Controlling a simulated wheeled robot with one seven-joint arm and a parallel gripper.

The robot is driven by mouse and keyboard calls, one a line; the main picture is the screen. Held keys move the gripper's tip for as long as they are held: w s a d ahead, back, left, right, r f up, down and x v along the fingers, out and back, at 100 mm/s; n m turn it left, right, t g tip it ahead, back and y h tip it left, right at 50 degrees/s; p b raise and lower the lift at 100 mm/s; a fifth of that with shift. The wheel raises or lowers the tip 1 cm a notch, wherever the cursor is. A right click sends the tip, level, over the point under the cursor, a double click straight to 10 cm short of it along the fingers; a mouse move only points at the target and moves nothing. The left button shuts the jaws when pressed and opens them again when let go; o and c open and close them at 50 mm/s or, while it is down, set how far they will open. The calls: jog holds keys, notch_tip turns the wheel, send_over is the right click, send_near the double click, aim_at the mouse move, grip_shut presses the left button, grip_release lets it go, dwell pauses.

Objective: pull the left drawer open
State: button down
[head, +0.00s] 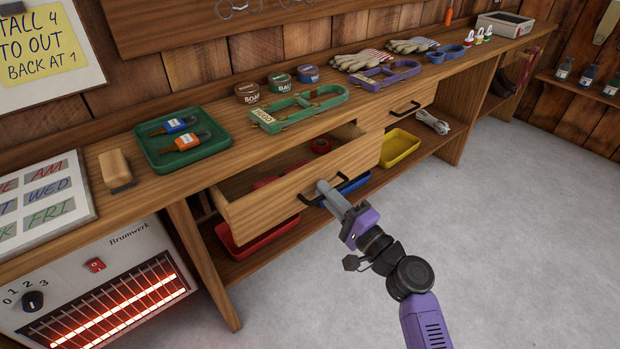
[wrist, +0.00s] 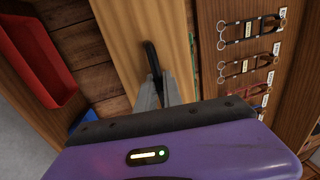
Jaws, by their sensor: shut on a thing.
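The left drawer (head: 308,184) stands pulled out from under the workbench, with its inside showing. Its black bar handle (head: 340,184) is on the front panel. My gripper (head: 324,190) is shut on this handle. In the wrist view, the fingers of my gripper (wrist: 164,90) close around the black handle (wrist: 152,58) against the drawer's wooden front (wrist: 130,30). Red things (head: 320,146) lie inside the drawer. The right drawer (head: 408,106), with its own black handle, is shut.
A heater (head: 100,290) with glowing bars stands at the left below the bench. Red (head: 250,240) and yellow (head: 400,148) trays sit on the lower shelf. The benchtop holds a green tray (head: 166,165), tins and halter-like items. The grey floor (head: 520,240) in front is clear.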

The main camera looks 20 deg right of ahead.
jog(key=r+v, duration=0.1)
jog(key=v, duration=0.5)
jog(key=shift+s, duration=0.2)
jog(key=shift+d, duration=0.1)
jog(key=c, duration=1.8)
grip_release()
jog(key=shift+o, duration=0.2)
jog(key=v, duration=0.7)
jog(key=shift+s, duration=0.4)
jog(key=shift+d, duration=0.1)
jog(key=shift+d, duration=0.1)
